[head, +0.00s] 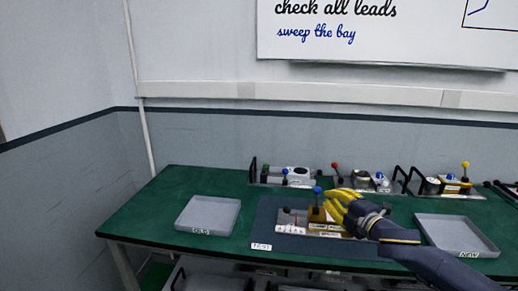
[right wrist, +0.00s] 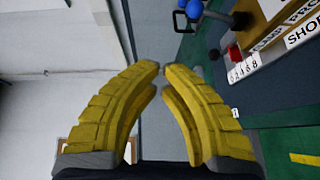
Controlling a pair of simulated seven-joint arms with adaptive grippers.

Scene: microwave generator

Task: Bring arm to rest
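My right gripper (head: 328,203), with yellow fingers and a dark arm, reaches in from the right in the head view, over the right part of the dark mat (head: 262,226) on the green bench. In the right wrist view the fingertips (right wrist: 161,69) curve together with only a narrow gap and nothing between them. A unit with a blue-topped lever (head: 317,190) and a labelled panel (head: 289,229) stands on the mat beside the fingers, partly hidden. It also shows in the right wrist view as a labelled block (right wrist: 275,30). My left gripper is not in view.
A grey tray labelled OLD (head: 208,211) lies at left and a grey tray labelled NEW (head: 456,232) at right, near my forearm; both look empty. Several units with coloured knobs (head: 335,168) line the back of the bench. The bench between the OLD tray and mat is clear.

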